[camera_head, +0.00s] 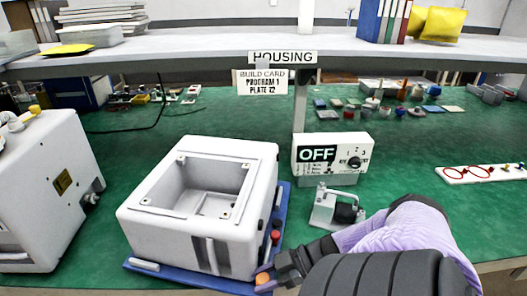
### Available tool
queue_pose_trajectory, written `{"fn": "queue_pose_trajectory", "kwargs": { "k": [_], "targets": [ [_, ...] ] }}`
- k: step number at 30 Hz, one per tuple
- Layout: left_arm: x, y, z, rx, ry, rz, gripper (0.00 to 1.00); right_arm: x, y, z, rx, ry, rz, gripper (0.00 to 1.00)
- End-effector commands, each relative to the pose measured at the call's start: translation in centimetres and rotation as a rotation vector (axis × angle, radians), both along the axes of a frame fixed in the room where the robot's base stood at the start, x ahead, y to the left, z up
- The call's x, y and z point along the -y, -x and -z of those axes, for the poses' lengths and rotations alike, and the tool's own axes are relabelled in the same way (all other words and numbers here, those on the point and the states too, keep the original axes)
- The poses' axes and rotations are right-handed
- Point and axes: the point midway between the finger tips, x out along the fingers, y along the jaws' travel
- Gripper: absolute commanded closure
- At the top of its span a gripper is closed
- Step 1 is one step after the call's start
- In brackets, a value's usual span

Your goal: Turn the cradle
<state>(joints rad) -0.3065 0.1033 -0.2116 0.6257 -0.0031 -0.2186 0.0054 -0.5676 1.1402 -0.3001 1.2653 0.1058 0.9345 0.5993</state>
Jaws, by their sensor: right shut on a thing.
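A white open-topped housing (205,222) sits on a flat blue cradle (188,280), both turned at an angle to the bench. A small red knob (275,237) stands at the cradle's right edge. My right gripper (264,277) reaches in from the lower right to the cradle's front right corner. It is shut on a small orange knob (262,280) there. My own fingers and forearm hide part of that corner. My left gripper is not in view.
A control box reading OFF (331,160) stands behind right of the housing. A metal clamp-like fixture (336,207) stands before it. A large white machine (45,190) is at left. Small parts (380,108) lie at the back. Green mat is clear between the left machine and cradle.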

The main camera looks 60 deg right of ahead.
Motion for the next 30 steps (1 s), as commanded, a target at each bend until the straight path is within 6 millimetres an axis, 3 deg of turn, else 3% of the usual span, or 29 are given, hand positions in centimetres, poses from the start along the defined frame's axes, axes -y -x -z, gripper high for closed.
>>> {"fn": "queue_pose_trajectory", "kwargs": {
  "k": [12,13,15,23,30],
  "targets": [
    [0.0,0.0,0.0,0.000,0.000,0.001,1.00,0.0,0.1,0.1,-0.005,0.002,-0.004,1.00],
    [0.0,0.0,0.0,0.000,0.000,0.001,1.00,0.0,0.1,0.1,-0.005,0.002,-0.004,0.55],
    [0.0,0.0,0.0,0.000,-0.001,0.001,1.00,0.0,0.1,0.1,-0.005,0.002,-0.004,0.45],
    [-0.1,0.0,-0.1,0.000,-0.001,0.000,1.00,0.1,0.1,0.0,-0.002,0.002,-0.003,0.45],
    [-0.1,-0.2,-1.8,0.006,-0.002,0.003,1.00,3.2,3.8,-2.2,-0.006,0.005,-0.001,0.45]
  ]
}}
